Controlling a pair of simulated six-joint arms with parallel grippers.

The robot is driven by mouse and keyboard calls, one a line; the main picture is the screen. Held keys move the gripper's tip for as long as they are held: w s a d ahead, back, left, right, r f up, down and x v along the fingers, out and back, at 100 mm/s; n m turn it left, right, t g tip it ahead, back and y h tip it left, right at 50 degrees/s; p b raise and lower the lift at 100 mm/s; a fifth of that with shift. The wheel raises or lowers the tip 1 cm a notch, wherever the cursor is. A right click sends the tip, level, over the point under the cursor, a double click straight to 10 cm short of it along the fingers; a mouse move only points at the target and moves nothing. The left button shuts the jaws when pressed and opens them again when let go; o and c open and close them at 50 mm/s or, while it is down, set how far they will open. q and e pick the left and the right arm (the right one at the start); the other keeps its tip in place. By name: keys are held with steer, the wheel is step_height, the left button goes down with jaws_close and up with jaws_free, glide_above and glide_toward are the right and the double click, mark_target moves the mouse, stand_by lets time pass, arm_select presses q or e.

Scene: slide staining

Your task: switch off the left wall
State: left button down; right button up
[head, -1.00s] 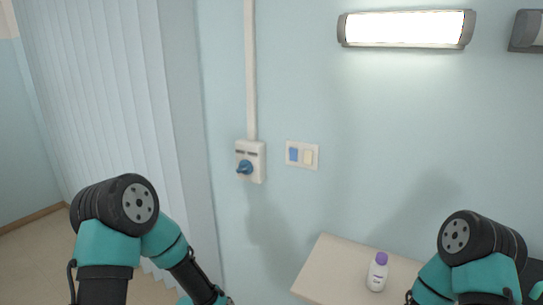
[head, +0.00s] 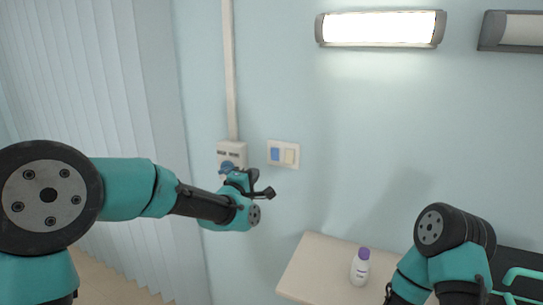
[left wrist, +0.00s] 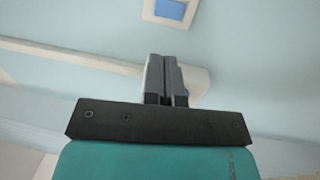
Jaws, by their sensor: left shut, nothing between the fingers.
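The left wall lamp (head: 380,28) is lit. Below it on the wall is a white switch plate (head: 297,147) with a blue rocker (head: 275,154) on the left and a pale rocker (head: 290,156) on the right. Part of the plate with the blue rocker also shows at the top of the left wrist view (left wrist: 171,9). My left gripper (head: 252,180) is just below and left of the plate, shut and empty. Its closed fingers also show in the left wrist view (left wrist: 165,80). I cannot tell whether it touches anything. My right gripper is out of view.
A white box (head: 233,148) with a blue knob (head: 227,167) hangs under a conduit (head: 230,70), partly behind my left gripper. A second lamp (head: 515,30) at right looks unlit. A white bottle (head: 360,268) stands on a shelf (head: 310,262). Blinds hang at left.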

mark_target(275, 151)
arm_select(q)
steer(key=x, duration=1.4)
steer(key=shift+a+f, duration=0.1)
stand_by(0.3)
steer(key=shift+w, duration=0.15)
stand_by(0.3)
steer(key=s+a+r, duration=0.1)
steer(key=s+a, duration=0.1)
steer(key=s, duration=0.4)
steer(key=s+a+r, duration=0.1)
steer(key=s+a, duration=0.2)
steer(key=s, duration=0.3)
steer(key=shift+s+a, duration=0.35)
steer(key=shift+f, duration=0.1)
